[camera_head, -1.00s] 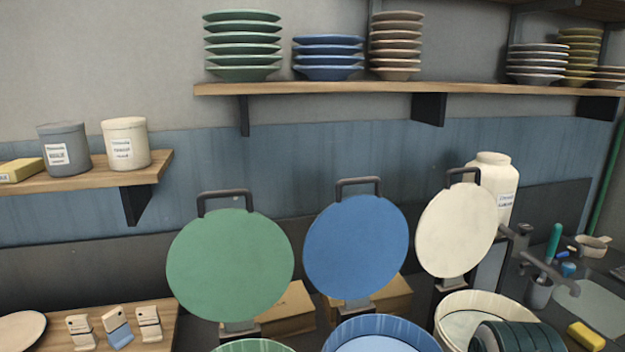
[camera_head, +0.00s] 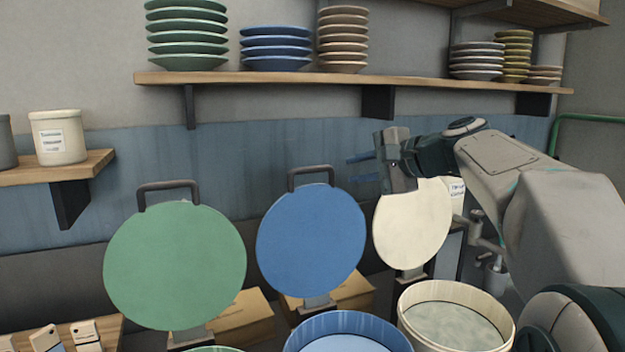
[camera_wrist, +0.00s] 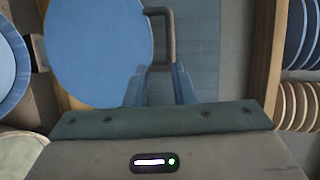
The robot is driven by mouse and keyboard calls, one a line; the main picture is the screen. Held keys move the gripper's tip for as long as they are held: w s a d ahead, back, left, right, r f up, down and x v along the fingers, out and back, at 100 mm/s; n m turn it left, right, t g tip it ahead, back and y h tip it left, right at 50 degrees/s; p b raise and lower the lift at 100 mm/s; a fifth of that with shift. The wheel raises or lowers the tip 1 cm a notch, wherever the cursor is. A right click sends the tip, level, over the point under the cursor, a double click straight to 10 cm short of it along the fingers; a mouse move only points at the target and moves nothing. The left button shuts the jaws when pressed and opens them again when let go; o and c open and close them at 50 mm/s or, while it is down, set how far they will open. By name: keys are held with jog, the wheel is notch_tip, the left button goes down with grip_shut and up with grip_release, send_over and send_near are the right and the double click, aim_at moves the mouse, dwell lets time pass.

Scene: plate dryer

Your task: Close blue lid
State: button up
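The blue lid (camera_head: 311,240) stands upright and open behind the blue tub (camera_head: 345,322), with its dark handle (camera_head: 312,171) at the top. My gripper (camera_head: 358,168) is to the right of this handle, in front of the cream lid's top, fingers pointing left. In the wrist view the blue lid (camera_wrist: 100,45) and its handle (camera_wrist: 171,38) lie ahead of my gripper (camera_wrist: 160,82). The two bluish fingers are spread apart with nothing between them. The handle appears beyond the fingertips; I cannot tell the exact gap. The blue tub also shows at the wrist view's left edge (camera_wrist: 10,65).
The green lid (camera_head: 174,265) stands open on the left and the cream lid (camera_head: 411,235) on the right, behind the cream tub (camera_head: 455,315). A wooden shelf (camera_head: 350,83) with plate stacks runs above. Cardboard boxes (camera_head: 240,315) sit behind the lids.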

aim_at(314, 169)
jog(key=p+x, duration=0.1)
jog(key=x, duration=0.3)
jog(key=r+p+x, duration=0.1)
jog(key=x, duration=0.4)
jog(key=p+x, duration=0.1)
jog(key=x, duration=0.4)
jog(key=shift+w+r, duration=0.35)
jog(key=shift+w, duration=0.1)
jog(key=shift+c, duration=0.3)
grip_shut()
